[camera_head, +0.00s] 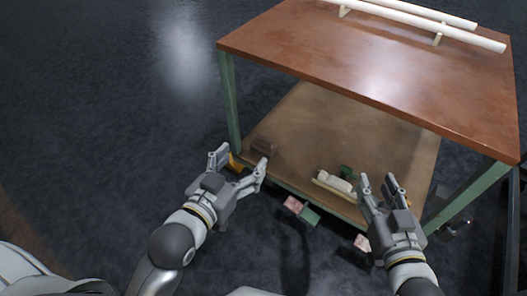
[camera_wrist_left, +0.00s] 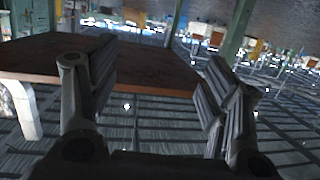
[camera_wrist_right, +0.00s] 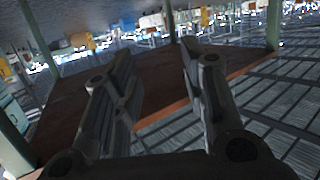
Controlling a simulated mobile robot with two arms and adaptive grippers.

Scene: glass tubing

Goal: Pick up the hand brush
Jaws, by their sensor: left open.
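I cannot make out the hand brush for certain. A small dark brown object (camera_head: 264,144) lies on the lower shelf near its left corner; its shape is too small to name. A long pale object (camera_head: 335,184) lies near the shelf's front edge beside a green item (camera_head: 347,171). My left gripper (camera_head: 240,163) is open and empty, in front of the shelf's left corner, short of the brown object in the picture. My right gripper (camera_head: 378,182) is open and empty, just right of the pale object. Neither wrist view shows a brush between the fingers.
The brown table top (camera_head: 370,65) overhangs the lower shelf (camera_head: 330,125). Green legs (camera_head: 230,100) stand at the corners. White tubes (camera_head: 440,25) rest on top. Pinkish blocks (camera_head: 292,205) and a green one (camera_head: 310,217) show by the shelf's front edge. The floor at left is clear.

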